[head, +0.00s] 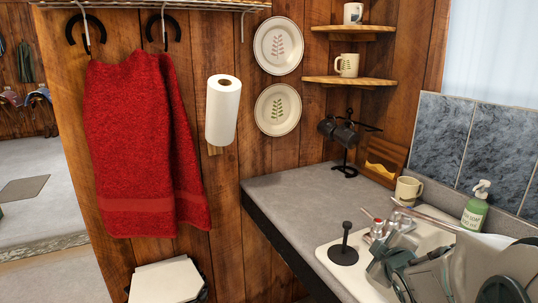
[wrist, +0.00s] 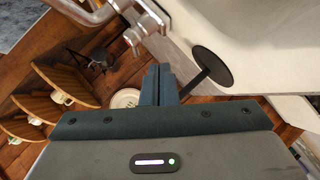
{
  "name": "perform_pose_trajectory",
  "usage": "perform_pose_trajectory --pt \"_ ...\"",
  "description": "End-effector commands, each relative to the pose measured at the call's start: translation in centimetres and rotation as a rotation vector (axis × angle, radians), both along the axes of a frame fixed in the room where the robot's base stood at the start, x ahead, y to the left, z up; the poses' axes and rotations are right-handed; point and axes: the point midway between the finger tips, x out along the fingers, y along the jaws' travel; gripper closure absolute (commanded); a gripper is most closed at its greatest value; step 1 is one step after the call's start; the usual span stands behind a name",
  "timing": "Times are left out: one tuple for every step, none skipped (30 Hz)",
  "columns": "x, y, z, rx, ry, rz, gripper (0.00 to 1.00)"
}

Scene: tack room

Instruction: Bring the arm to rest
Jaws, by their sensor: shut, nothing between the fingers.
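My arm reaches in from the lower right of the head view, over the white sink area. My gripper (head: 381,264) is low there, close to the faucet (head: 378,230). In the wrist view my gripper (wrist: 158,84) has its two teal fingers together, with nothing between them. A black stopper with an upright stem (head: 343,252) stands on the white sink surface left of the gripper. It also shows in the wrist view (wrist: 212,68), just beside the fingers. My arm hides much of the sink.
The grey counter (head: 290,205) is mostly clear. At its back stand a mug rack (head: 347,150), a cream mug (head: 408,190) and a green soap bottle (head: 475,210). A red towel (head: 140,145) and a paper roll (head: 223,110) hang on the wood wall.

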Motion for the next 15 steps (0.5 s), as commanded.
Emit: perform_pose_trajectory --pt "-0.8 0.5 0.2 0.049 0.04 -0.047 1.0" --pt "-1.3 0.8 0.1 0.082 0.068 -0.079 1.0" --pt "-2.1 1.1 -0.1 0.126 0.106 -0.122 1.0" --pt "-2.8 1.4 -0.2 0.161 0.134 -0.155 1.0" --pt "-3.4 1.7 -0.4 0.196 0.163 -0.188 1.0" --pt "-4.4 2.2 -0.6 0.24 0.202 -0.23 1.0" --pt "-5.2 2.6 -0.8 0.275 0.231 -0.261 1.0" --pt "-6.0 3.0 -1.0 0.308 0.262 -0.293 1.0" --pt "-7.1 3.6 -1.2 0.353 0.304 -0.334 1.0" --pt "-8.0 4.1 -1.3 0.386 0.334 -0.364 1.0" --pt "-8.9 4.6 -1.5 0.42 0.365 -0.395 1.0" --pt "-10.1 5.4 -1.6 0.463 0.409 -0.435 1.0" --pt "-11.1 6.0 -1.7 0.494 0.442 -0.464 1.0" --pt "-12.1 6.7 -1.9 0.524 0.475 -0.492 1.0" --pt "-13.4 7.5 -2.0 0.561 0.519 -0.529 1.0"
